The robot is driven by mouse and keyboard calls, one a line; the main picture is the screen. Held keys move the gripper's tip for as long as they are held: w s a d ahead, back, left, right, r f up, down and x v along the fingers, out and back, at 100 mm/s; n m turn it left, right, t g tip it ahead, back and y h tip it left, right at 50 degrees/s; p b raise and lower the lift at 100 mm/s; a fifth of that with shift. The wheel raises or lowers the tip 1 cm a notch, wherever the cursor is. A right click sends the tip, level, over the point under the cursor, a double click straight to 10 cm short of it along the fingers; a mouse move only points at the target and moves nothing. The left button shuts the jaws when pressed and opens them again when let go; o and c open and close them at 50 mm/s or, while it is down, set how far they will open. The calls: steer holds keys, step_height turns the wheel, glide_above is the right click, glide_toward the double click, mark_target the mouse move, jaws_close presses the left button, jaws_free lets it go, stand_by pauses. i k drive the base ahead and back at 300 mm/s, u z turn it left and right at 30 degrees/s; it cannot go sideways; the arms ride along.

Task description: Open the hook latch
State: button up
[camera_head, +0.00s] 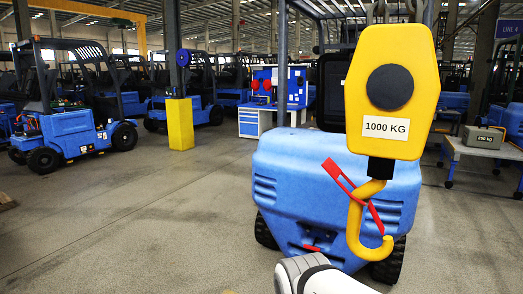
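A yellow hook (354,228) hangs from a yellow block (416,100) with a black disc and a "1000 KG" label. The hook curves down and its tip points up at the right. A red latch (376,218) slants across the hook's shank. One part of it sticks out to the upper left as a flat red handle (336,173); the other end runs down right to near the hook tip, across the hook's mouth. Whether it touches the tip is hard to tell. My white and grey arm shows at the bottom, below the hook; my gripper is not in view.
A blue forklift body (290,175) stands close behind the hook. Chains (397,10) hold the block from above. A table with a "200 kg" weight (483,137) stands at the right. A yellow post (180,124) and another forklift (70,130) stand left; the floor between is clear.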

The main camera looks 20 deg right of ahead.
mark_target(331, 168)
steer(key=i, duration=4.15)
steer(key=z, duration=4.65)
steer(key=i, duration=0.2)
steer(key=z, duration=1.65)
steer(key=i, duration=0.85)
steer(key=u, duration=0.1)
